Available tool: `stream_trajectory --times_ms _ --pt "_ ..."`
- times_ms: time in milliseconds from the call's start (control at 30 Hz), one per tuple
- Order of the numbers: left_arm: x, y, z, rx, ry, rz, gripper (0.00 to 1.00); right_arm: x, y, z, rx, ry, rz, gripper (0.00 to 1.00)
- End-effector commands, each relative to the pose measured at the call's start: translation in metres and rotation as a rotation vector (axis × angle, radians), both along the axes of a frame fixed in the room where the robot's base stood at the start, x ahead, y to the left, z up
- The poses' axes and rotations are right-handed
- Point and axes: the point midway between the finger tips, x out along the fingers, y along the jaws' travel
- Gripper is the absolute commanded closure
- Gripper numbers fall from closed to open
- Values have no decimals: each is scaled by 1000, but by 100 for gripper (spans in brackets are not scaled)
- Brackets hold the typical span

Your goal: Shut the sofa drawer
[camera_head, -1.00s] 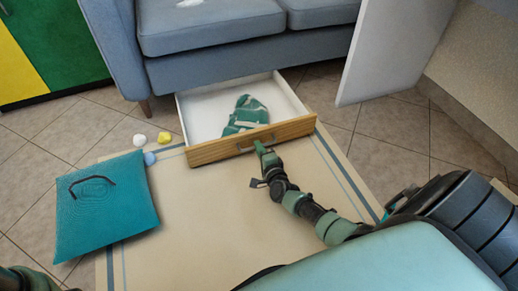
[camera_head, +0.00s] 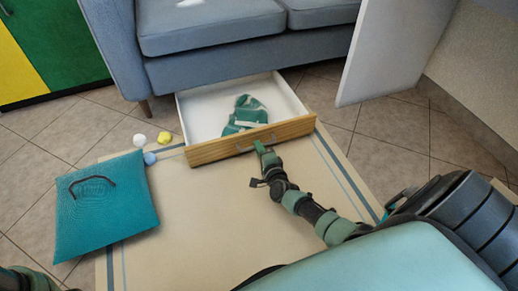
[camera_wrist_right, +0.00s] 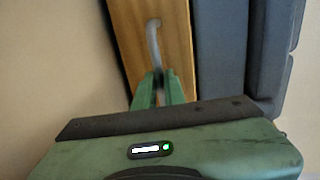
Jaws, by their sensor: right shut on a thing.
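The sofa drawer (camera_head: 250,139) is pulled out from under the blue-grey sofa (camera_head: 220,62). It has a white inside, a wooden front and a grey handle. A green and white cloth-like thing (camera_head: 244,116) lies in it. My right gripper (camera_head: 262,150) is at the drawer front; in the right wrist view its green fingers (camera_wrist_right: 159,84) are shut on the handle (camera_wrist_right: 153,42) at its near end. My left gripper does not show; only part of my left arm is at the lower left corner.
A teal bag (camera_head: 105,205) with a dark handle lies on the beige rug (camera_head: 205,220), left of the drawer. White, yellow and blue balls (camera_head: 150,158) lie near it. A white panel (camera_head: 390,50) stands at the right.

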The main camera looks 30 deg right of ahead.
Motion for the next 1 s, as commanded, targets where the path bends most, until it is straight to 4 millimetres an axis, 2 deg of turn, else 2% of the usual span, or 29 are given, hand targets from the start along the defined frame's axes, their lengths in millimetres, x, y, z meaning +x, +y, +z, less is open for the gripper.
stream_trajectory --times_ms 300,400,767,800,867,1000 --pt "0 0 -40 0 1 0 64 66 -16 -6 1 -4 -1 100" --pt "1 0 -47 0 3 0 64 80 -19 -4 0 -2 0 100" --pt "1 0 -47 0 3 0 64 85 -20 -1 1 2 1 100" --pt "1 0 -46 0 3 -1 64 85 -20 -1 1 2 1 84" --pt "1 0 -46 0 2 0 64 85 -20 -1 1 2 1 68" --pt "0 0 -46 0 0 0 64 85 -20 0 0 1 1 68"
